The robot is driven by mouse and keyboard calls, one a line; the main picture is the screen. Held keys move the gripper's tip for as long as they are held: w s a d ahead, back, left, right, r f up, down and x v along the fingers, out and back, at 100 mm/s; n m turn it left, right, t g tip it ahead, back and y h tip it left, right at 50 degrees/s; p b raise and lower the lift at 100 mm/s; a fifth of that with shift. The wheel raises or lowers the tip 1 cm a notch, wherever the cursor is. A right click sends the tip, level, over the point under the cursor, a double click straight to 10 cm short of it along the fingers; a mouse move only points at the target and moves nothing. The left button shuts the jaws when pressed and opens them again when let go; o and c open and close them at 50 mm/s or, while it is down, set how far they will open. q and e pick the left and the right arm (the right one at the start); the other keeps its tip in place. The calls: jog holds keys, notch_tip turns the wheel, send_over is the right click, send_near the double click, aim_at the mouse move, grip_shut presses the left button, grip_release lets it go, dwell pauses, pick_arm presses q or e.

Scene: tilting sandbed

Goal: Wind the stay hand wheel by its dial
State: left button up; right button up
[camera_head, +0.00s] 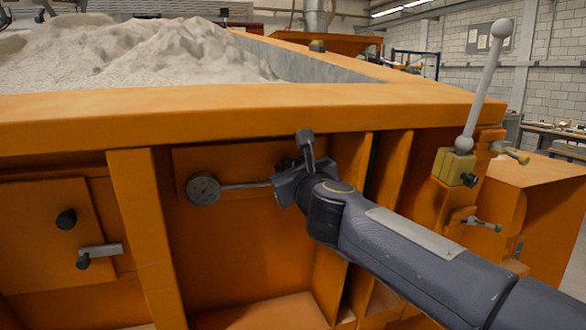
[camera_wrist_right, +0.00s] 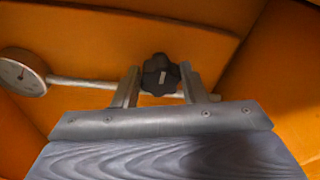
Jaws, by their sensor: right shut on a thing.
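The stay hand wheel (camera_wrist_right: 161,74) is a dark lobed knob on the orange panel, in the right wrist view. My right gripper (camera_wrist_right: 160,84) has a finger on each side of it and is shut on it. In the head view my right gripper (camera_head: 297,160) hides most of the wheel. The round dial (camera_head: 203,190) has a pale face and sits left of the wheel, at the end of a thin metal rod. The dial also shows at the left edge of the right wrist view (camera_wrist_right: 21,72); its reading is too small to tell. My left gripper is not in view.
The orange sandbed rim (camera_head: 230,110) runs above the wheel, with pale sand (camera_head: 130,55) behind it. Upright orange ribs flank the recess. A lever with a white ball (camera_head: 480,90) stands at right. A black knob (camera_head: 66,219) and a latch handle (camera_head: 98,254) are at left.

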jog(key=shift+n, duration=0.3)
jog(key=n+t, duration=0.1)
jog(key=n, duration=0.5)
jog(key=n+t+h, duration=0.1)
jog(key=n, duration=0.6)
jog(key=f+n+t, duration=0.1)
jog(key=n, duration=0.5)
jog(key=shift+a, duration=0.2)
jog(key=shift+n+t, duration=0.3)
jog(key=shift+n, duration=0.1)
dwell(0.4)
jog(key=o, duration=1)
jog(key=shift+c, duration=0.2)
